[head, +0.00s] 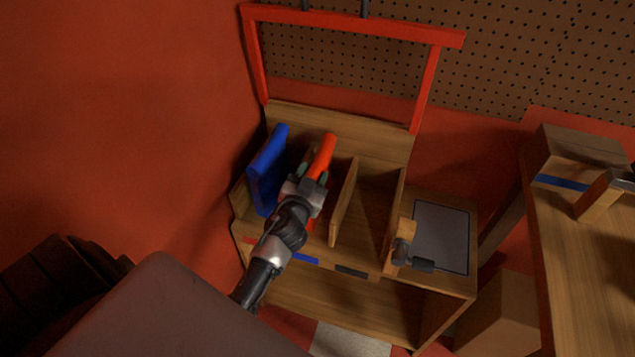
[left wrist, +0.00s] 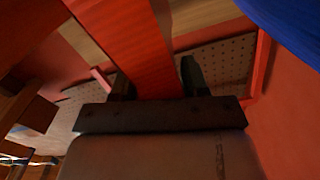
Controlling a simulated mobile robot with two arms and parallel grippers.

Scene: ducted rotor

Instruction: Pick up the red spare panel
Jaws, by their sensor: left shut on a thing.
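The red panel (head: 322,156) stands upright in a slot of the wooden rack, between a blue panel (head: 267,172) on its left and a wooden divider (head: 344,203) on its right. My left gripper (head: 311,180) is shut on the red panel near its top. In the left wrist view the red panel (left wrist: 128,45) passes between the two dark fingers (left wrist: 158,82). The gripper and wrist hide part of the panel's lower portion. The blue panel also shows at the top right of the left wrist view (left wrist: 290,20). My right gripper is not in view.
The wooden rack (head: 290,116) has a red frame (head: 350,20) rising at its back. A grey board (head: 441,237) lies on the side surface, with a wooden block and dark clamp-like part (head: 405,254) beside it. A wooden table (head: 585,255) stands at right.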

